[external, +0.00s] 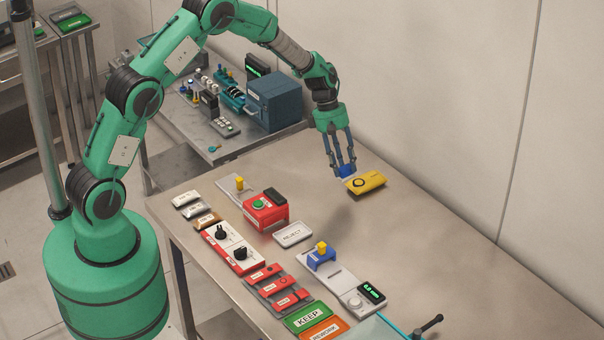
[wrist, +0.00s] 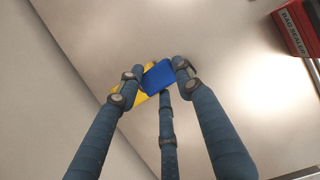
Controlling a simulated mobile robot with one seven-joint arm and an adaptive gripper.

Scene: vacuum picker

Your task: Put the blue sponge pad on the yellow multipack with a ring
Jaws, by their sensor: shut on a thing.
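My three-fingered gripper (external: 345,172) is shut on the blue sponge pad (external: 346,171) above the right part of the metal table. In the wrist view the pad (wrist: 158,75) sits between the fingertips of my gripper (wrist: 158,80). The yellow multipack (external: 371,182) is just right of and below the pad in the external view, with a dark ring on its left part. Its yellow edge (wrist: 118,96) shows behind the pad in the wrist view. I cannot tell whether the pad touches it.
A red box with a green button (external: 265,211), a REJECT plate (external: 293,234) and a blue stand with a yellow block (external: 321,258) are on the table's left and front parts. The table around the multipack is clear; a wall rises behind.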

